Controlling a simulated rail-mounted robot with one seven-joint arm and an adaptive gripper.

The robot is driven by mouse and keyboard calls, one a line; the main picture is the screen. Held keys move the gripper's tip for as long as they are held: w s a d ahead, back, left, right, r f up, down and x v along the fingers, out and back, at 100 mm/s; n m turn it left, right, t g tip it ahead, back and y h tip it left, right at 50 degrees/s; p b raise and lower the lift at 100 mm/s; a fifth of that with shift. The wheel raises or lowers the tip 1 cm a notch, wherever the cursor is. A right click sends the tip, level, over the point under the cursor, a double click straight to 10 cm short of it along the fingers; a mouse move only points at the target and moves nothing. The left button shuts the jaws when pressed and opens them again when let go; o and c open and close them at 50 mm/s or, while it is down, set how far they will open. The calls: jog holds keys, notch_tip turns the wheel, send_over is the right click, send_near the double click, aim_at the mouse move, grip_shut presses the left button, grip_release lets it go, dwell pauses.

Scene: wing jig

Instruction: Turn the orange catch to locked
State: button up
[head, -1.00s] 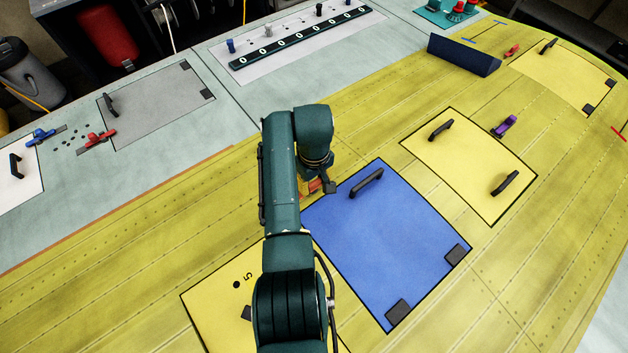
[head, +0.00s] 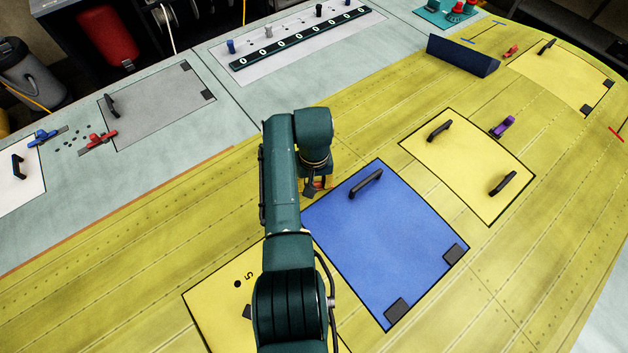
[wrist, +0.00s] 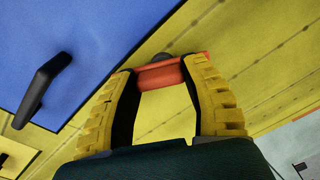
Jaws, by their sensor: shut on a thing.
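The orange catch (wrist: 160,76) shows in the wrist view between the yellow fingertips of my gripper (wrist: 162,72). My gripper is shut on it, with one finger at each end of the visible orange part. A dark round knob shows just behind the catch. In the head view my gripper (head: 316,186) is at the upper left edge of the blue panel (head: 395,245), and only a sliver of orange shows there. My arm hides most of the catch in that view, and I cannot tell whether it is at locked.
The blue panel has a black handle (head: 366,183), which also shows at the left of the wrist view (wrist: 42,88). A yellow panel (head: 470,165) with two handles and a purple catch (head: 503,126) lie to the right.

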jog(key=m, duration=0.6)
jog(key=shift+s+f+m+p, duration=0.1)
jog(key=shift+s+m+p, duration=0.05)
jog(key=shift+m+p, duration=0.15)
jog(key=m, duration=0.5)
jog(key=shift+a+m, duration=0.1)
jog(key=shift+m, duration=0.2)
jog(key=o, duration=1.2)
notch_tip(320, 180, up, 12)
